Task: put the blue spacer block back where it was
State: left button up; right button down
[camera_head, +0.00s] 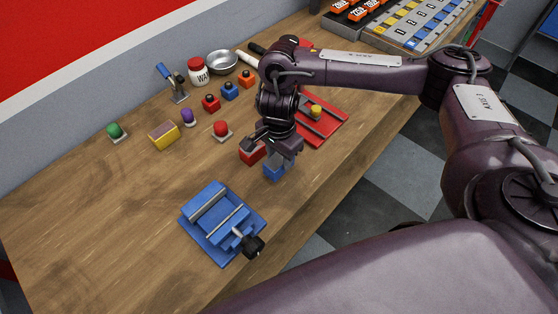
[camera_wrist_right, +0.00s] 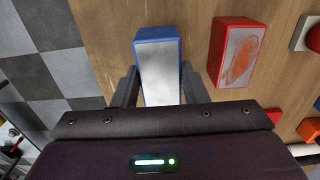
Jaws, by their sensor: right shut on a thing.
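The blue spacer block (camera_head: 274,171) is under my right gripper (camera_head: 272,150) in the head view, near the table's front edge. In the right wrist view the blue block (camera_wrist_right: 158,62), with a pale grey top face, stands between the two fingers of my right gripper (camera_wrist_right: 158,90), which is shut on it. Whether the block touches the table is hard to tell. A red block (camera_head: 251,152) is beside it, apart from the fingers; in the wrist view this red block (camera_wrist_right: 232,52) has a grey face with an orange-red patch. My left gripper is not in view.
A blue vise (camera_head: 215,222) stands at the front left of the blue block. A red tray (camera_head: 322,122) lies behind my right gripper. Red (camera_head: 211,103), blue (camera_head: 229,91) and orange blocks, knobs, a jar (camera_head: 198,72) and a metal bowl (camera_head: 221,62) line the back.

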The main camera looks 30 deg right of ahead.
aim_at(279, 159)
notch_tip(279, 159, down, 2)
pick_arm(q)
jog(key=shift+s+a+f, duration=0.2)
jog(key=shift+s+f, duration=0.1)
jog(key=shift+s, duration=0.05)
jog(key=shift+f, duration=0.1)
pick_arm(e)
jog(key=shift+f, duration=0.1)
jog(key=shift+f+b, duration=0.15)
jog(key=shift+b, duration=0.25)
jog(key=c, duration=0.9)
grip_release()
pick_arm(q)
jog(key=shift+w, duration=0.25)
pick_arm(e)
jog(key=shift+o, duration=0.2)
jog(key=shift+r+p, duration=0.35)
jog(key=shift+r, duration=0.15)
pick_arm(q)
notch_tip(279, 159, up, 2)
jog(key=shift+p, duration=0.8)
pick_arm(e)
notch_tip(279, 159, up, 12)
jog(key=shift+f, duration=0.25)
